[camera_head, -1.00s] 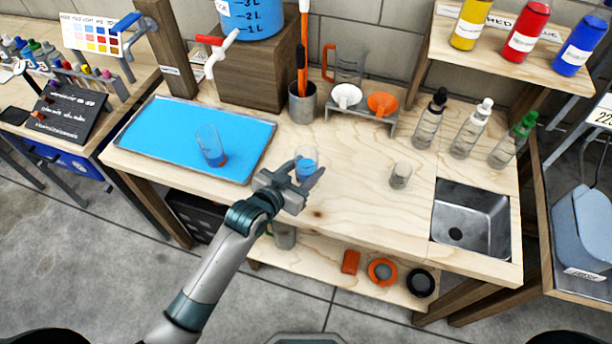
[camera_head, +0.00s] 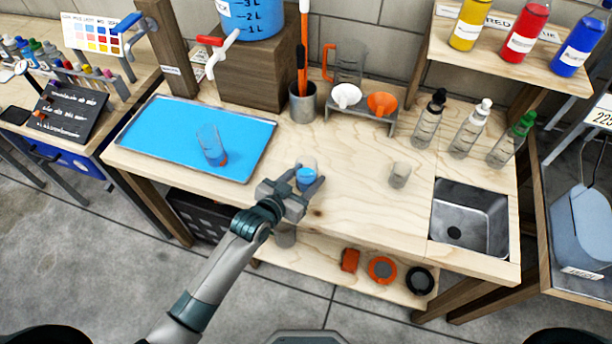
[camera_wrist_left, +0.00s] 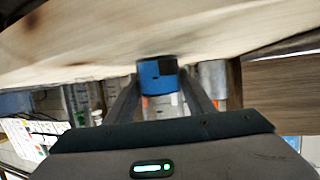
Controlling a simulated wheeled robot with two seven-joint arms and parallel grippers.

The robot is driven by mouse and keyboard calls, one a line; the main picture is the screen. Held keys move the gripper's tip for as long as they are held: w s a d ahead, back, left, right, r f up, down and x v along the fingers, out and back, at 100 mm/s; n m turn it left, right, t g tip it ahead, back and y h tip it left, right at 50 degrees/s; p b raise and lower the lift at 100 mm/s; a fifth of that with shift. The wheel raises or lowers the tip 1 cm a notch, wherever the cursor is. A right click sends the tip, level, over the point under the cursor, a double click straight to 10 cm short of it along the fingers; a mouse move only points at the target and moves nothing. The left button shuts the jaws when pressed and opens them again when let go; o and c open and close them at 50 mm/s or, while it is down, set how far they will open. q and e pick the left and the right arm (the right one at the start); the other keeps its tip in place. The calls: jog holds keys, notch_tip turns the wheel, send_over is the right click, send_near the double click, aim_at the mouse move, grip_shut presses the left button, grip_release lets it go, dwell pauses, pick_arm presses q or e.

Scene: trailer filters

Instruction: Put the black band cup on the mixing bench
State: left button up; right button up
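A clear cup with a blue lower part (camera_head: 306,176) is at the bench's front edge, between the fingers of my left gripper (camera_head: 304,186). The fingers close on its sides; the wrist view shows its blue part (camera_wrist_left: 157,75) between them, with a dark patch on one side. I cannot tell whether it touches the wooden mixing bench (camera_head: 350,205). Another clear cup (camera_head: 400,175) stands upright near the sink; its band colour is unclear. A third, with an orange base (camera_head: 212,150), is on the blue tray. No black band is clearly readable. My right gripper is out of view.
The blue tray (camera_head: 165,130) covers the bench's left part; a sink (camera_head: 470,215) is at the right. Several squeeze bottles (camera_head: 465,130), a funnel rack (camera_head: 360,118) and a metal pot (camera_head: 302,103) stand along the back. The bench middle is free.

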pick_arm(q)
jog(key=shift+o, duration=1.2)
jog(key=shift+s+r, duration=0.1)
jog(key=shift+r, duration=0.05)
jog(key=b+v, duration=0.1)
jog(key=v, duration=0.9)
jog(key=shift+s+a+b, duration=0.1)
jog(key=shift+b, duration=0.3)
jog(key=shift+v, duration=0.8)
jog(key=shift+r, duration=0.1)
